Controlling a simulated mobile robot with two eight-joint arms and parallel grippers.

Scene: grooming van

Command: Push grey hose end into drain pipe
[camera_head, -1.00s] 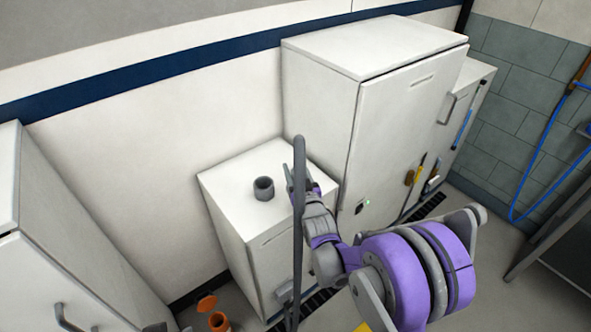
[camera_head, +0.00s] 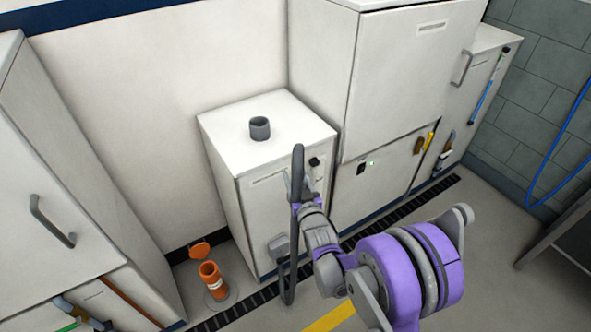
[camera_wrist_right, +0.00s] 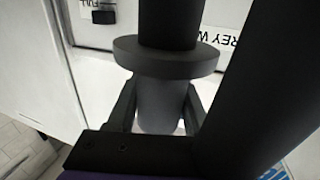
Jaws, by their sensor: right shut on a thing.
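The grey hose (camera_head: 295,235) hangs in front of the low white cabinet, its rounded top rising just above my right gripper (camera_head: 303,187) and its lower part reaching down near the floor grate. In the right wrist view, my right gripper (camera_wrist_right: 160,118) is shut on a grey cylindrical part of the hose (camera_wrist_right: 161,92), below a wide dark collar (camera_wrist_right: 168,57). The orange drain pipe (camera_head: 211,277) stands upright from the floor, left of the hose and apart from it, with its open mouth up. My left gripper is not in view.
An orange cap (camera_head: 200,250) is beside the pipe against the wall base. The low white cabinet (camera_head: 222,135) bears a short grey collar (camera_head: 260,129). A dark floor grate (camera_head: 240,306) runs in front. A white cabinet with a handle (camera_head: 50,222) stands at left.

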